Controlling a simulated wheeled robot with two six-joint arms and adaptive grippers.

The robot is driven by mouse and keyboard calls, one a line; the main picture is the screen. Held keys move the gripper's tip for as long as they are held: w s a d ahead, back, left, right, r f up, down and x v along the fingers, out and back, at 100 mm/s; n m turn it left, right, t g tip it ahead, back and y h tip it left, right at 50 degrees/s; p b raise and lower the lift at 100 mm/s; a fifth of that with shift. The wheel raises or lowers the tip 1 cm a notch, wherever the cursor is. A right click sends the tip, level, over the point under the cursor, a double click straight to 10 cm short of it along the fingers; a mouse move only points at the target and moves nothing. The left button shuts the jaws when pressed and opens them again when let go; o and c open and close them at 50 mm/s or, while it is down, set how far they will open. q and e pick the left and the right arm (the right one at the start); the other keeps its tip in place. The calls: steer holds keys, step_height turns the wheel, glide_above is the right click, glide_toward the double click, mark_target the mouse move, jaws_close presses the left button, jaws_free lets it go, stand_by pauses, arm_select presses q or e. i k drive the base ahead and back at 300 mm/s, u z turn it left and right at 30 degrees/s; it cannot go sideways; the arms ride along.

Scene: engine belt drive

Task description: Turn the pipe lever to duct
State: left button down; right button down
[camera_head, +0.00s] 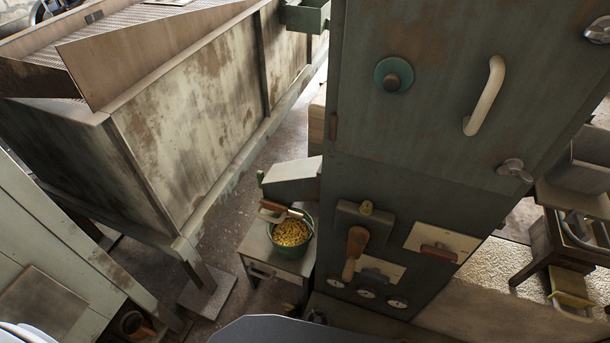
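I cannot tell from any readable label which one is the pipe lever, or which position means duct. Neither of my grippers shows in the head view.
A green bucket of yellow grains (291,236) stands on a small table (264,268) left of the cabinet, under a chute (292,178). A large worn bin (190,120) fills the left. A stool (560,250) stands right.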

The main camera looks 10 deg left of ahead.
mark_target(375, 276)
steer(key=u, duration=0.85)
steer(key=k, duration=1.25)
steer(key=z, duration=1.8)
steer(key=i, duration=0.5)
steer(key=u, duration=0.05)
